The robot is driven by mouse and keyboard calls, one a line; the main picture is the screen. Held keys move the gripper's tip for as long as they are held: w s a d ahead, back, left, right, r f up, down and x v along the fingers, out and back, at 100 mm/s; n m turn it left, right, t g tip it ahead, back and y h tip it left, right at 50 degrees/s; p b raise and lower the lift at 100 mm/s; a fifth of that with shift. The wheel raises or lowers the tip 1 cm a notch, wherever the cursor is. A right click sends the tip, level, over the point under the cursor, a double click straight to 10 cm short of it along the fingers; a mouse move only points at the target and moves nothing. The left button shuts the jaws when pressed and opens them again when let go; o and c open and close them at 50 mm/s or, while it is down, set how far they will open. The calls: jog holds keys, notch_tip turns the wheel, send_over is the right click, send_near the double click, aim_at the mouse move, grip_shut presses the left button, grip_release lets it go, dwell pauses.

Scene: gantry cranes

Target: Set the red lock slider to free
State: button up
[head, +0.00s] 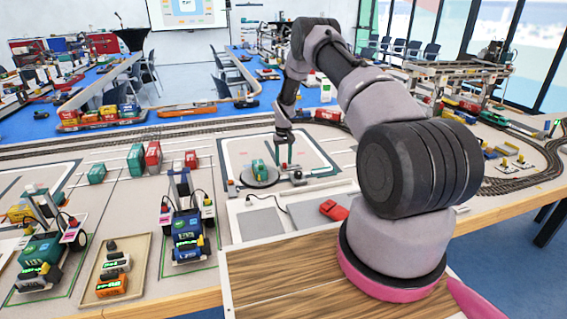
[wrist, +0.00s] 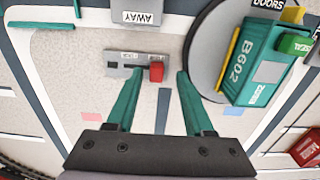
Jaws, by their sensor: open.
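The red lock slider (wrist: 157,72) is a small red block at the right end of a dark slot in a grey plate (wrist: 113,70). The small labels along the plate's edge are too small to read for certain. In the wrist view my gripper (wrist: 158,76) is open, its teal fingertips on either side of the red block, with a gap at each side. Whether the tips are level with the block or above it I cannot tell. In the head view my gripper (head: 283,160) points down beside the turntable; the slider is too small to make out there.
A round turntable (head: 245,182) carries a teal container (wrist: 250,62) marked B602, close by the right finger in the wrist view. A plate marked AWAY (wrist: 137,17) lies beyond the slider. A red object (head: 333,209) lies on the table's near side. Crane models (head: 187,210) stand left.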

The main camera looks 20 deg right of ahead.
notch_tip(320, 180, up, 10)
dwell(0.3)
jog(key=shift+f, duration=0.1)
notch_tip(320, 180, up, 11)
jog(key=t, duration=0.1)
send_over(284, 163)
jog(key=s+a, duration=0.1)
jog(key=s, duration=0.1)
jog(key=s+a+r+m+t, duration=0.1)
jog(key=s+r, duration=0.6)
jog(key=r, duration=0.4)
jog(key=s+a+r+m+t, duration=0.1)
jog(key=s+r, duration=0.5)
jog(key=r, duration=0.6)
jog(key=s+a+r+t, duration=0.1)
jog(key=s+r, duration=0.1)
jog(key=s, duration=0.8)
jog(key=s+r+m+t+y, duration=0.1)
jog(key=s+r, duration=0.2)
jog(key=s, duration=0.6)
jog(key=s+a+r+m+t+y, duration=0.1)
jog(key=s+r+t, duration=0.1)
jog(key=s, duration=0.8)
jog(key=shift+s+a+r, duration=0.3)
jog(key=shift+r, duration=0.1)
